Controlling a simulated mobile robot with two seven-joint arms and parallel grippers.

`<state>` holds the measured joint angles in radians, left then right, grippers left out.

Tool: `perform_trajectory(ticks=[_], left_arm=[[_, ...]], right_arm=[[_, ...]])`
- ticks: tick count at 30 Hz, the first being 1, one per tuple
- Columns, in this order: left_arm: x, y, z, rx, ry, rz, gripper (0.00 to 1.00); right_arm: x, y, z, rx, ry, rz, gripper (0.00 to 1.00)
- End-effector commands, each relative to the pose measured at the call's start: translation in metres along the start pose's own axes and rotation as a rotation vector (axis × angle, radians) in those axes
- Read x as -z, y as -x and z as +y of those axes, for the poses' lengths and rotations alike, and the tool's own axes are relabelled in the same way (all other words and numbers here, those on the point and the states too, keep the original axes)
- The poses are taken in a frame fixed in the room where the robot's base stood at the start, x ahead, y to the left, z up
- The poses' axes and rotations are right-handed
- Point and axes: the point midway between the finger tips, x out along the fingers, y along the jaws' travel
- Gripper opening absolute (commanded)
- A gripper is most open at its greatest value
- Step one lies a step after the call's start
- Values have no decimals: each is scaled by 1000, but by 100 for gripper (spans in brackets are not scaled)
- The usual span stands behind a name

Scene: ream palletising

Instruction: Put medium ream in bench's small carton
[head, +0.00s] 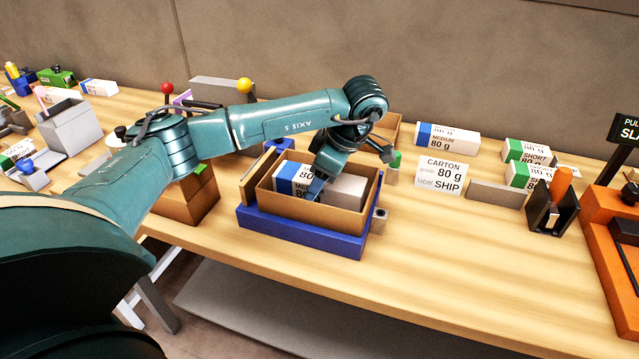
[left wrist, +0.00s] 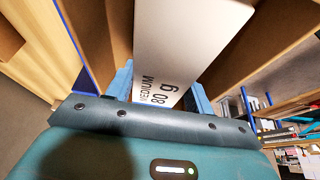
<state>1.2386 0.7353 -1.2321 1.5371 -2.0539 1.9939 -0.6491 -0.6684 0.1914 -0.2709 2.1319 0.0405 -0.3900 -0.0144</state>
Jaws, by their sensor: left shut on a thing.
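The small carton (head: 312,216) is an open brown box in a blue tray (head: 290,233) on the bench. A medium ream (head: 287,173), white with a blue band, is inside its walls. My left gripper (head: 316,187) reaches down into the carton and is shut on this ream. In the left wrist view the ream (left wrist: 178,50) reads "MEDIUM 80 g" between the blue fingers (left wrist: 160,88), with brown carton walls on both sides. A pale grey face (head: 347,190) shows right of the gripper; I cannot tell if it is the same ream. The ream's underside is hidden. My right gripper is out of view.
Another medium ream (head: 447,138) lies at the back, with short green-banded reams (head: 530,152) to its right. A brown box (head: 190,203) stands left of the tray. An orange fixture (head: 612,250) is at right. The front right bench is clear.

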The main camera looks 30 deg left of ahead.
Motion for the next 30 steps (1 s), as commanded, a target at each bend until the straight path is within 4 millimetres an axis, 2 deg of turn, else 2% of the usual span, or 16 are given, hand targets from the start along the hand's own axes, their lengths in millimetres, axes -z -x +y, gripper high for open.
perform_trajectory(ticks=[14, 15, 22, 30], left_arm=[[-4, -10, 1, -3, 2, -2, 18], [-4, -9, 1, -2, 1, -1, 56], [-4, -9, 0, -2, 1, -1, 74], [-3, -6, 1, -2, 1, -1, 74]], right_arm=[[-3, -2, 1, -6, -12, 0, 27], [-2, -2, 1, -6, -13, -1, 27], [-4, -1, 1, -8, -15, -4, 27], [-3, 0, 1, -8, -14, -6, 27]])
